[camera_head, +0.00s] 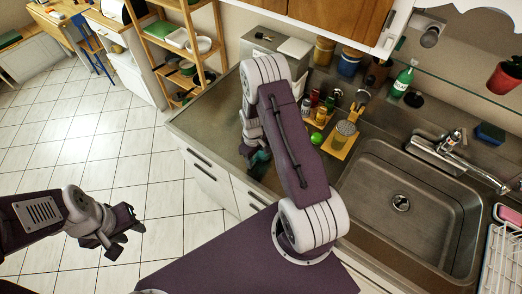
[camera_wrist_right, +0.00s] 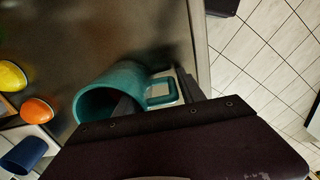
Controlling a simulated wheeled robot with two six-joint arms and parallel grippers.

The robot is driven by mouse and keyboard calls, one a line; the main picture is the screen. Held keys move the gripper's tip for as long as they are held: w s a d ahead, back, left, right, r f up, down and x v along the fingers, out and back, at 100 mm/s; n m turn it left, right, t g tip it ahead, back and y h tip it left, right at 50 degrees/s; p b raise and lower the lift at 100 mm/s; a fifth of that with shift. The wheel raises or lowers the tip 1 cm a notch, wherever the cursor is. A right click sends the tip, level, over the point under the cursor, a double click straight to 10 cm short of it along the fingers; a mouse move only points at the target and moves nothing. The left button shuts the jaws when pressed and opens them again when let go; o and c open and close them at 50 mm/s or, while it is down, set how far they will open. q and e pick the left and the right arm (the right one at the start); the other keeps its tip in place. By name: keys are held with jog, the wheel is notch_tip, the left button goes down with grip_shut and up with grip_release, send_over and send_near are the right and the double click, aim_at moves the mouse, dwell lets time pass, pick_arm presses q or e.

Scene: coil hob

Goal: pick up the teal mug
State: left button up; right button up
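The teal mug (camera_wrist_right: 112,84) is in the right wrist view, with its opening toward the lower left and its handle (camera_wrist_right: 162,91) to the right. My right gripper (camera_wrist_right: 157,98) is at the mug with its fingers apart. One finger overlaps the mug's opening and the other is beyond the handle; contact cannot be told. In the head view a little of the mug (camera_head: 258,164) shows at the counter's front edge, mostly hidden by my right arm. My left gripper (camera_head: 126,238) is open and empty over the floor.
The sink (camera_head: 400,203) is to the right on the counter. Jars and a yellow board (camera_head: 339,141) stand behind my right arm. Yellow (camera_wrist_right: 12,76) and orange (camera_wrist_right: 37,110) items and a blue cup (camera_wrist_right: 25,154) lie left of the mug. Tiled floor (camera_head: 90,150) is clear.

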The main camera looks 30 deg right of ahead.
grip_shut()
jog(key=shift+r, duration=0.1)
jog(key=shift+r+b, duration=0.4)
jog(key=shift+r, duration=0.35)
jog(key=r, duration=0.1)
jog(key=r+b, duration=0.1)
jog(key=shift+s+d+r, duration=0.2)
jog(key=shift+d+r, duration=0.1)
jog(key=shift+r, duration=0.05)
jog(key=s+d+r+b, duration=0.2)
jog(key=s+d+r, duration=0.4)
jog(key=s+d, duration=0.1)
jog(key=shift+s+d+r, duration=0.3)
jog(key=shift+s+r, duration=0.05)
jog(key=shift+s, duration=0.1)
